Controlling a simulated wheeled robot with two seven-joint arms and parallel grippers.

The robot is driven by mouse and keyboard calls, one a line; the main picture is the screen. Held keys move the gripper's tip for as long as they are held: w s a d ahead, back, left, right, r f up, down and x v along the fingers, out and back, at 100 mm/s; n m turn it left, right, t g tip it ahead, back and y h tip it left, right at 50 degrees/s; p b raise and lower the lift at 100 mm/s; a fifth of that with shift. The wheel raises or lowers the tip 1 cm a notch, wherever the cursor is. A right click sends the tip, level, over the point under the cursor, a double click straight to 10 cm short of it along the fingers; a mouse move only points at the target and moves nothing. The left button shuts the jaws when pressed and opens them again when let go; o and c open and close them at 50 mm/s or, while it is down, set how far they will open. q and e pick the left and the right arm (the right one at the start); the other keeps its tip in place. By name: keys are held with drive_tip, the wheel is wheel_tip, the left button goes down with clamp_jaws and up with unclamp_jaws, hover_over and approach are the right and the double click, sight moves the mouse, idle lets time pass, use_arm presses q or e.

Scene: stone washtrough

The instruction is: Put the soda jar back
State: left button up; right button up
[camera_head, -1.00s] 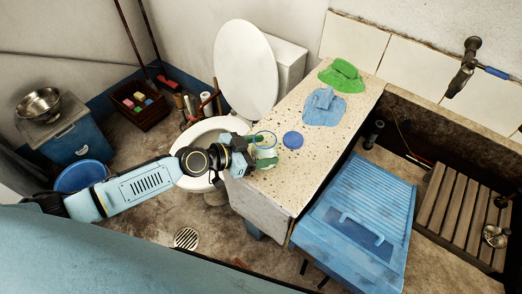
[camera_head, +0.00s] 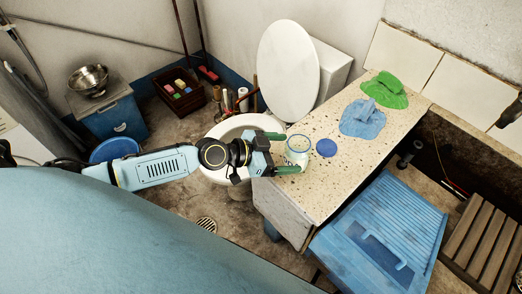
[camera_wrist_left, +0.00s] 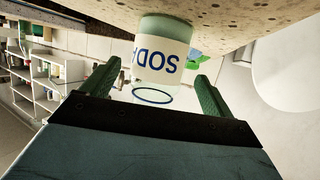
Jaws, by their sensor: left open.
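The soda jar (camera_head: 298,156) is a clear glass jar with white contents, a blue rim and a "SODA" label. It stands upright on the speckled stone counter (camera_head: 335,188), close to the front edge. It shows upside down in the left wrist view (camera_wrist_left: 162,55). A round blue lid (camera_head: 326,147) lies flat beside it, so the jar's top looks uncovered. My left gripper (camera_head: 280,152) is open, its green fingers spread just in front of the jar. In the wrist view the jar stands between and beyond the fingertips (camera_wrist_left: 151,83), with no clear contact. My right gripper is out of view.
A blue cloth (camera_head: 362,120) and a green cloth (camera_head: 388,92) lie farther back on the counter. A blue washboard-like tub (camera_head: 385,240) and a wooden slatted rack (camera_head: 485,240) are to the right. A toilet (camera_head: 288,70) stands behind my left gripper.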

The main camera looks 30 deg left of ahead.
use_arm(q)
drive_tip(key=b+v, duration=0.2)
drive_tip(key=v, duration=0.7)
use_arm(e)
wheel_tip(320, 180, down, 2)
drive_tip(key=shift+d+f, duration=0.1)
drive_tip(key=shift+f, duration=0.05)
use_arm(q)
drive_tip(key=shift+w, duration=0.1)
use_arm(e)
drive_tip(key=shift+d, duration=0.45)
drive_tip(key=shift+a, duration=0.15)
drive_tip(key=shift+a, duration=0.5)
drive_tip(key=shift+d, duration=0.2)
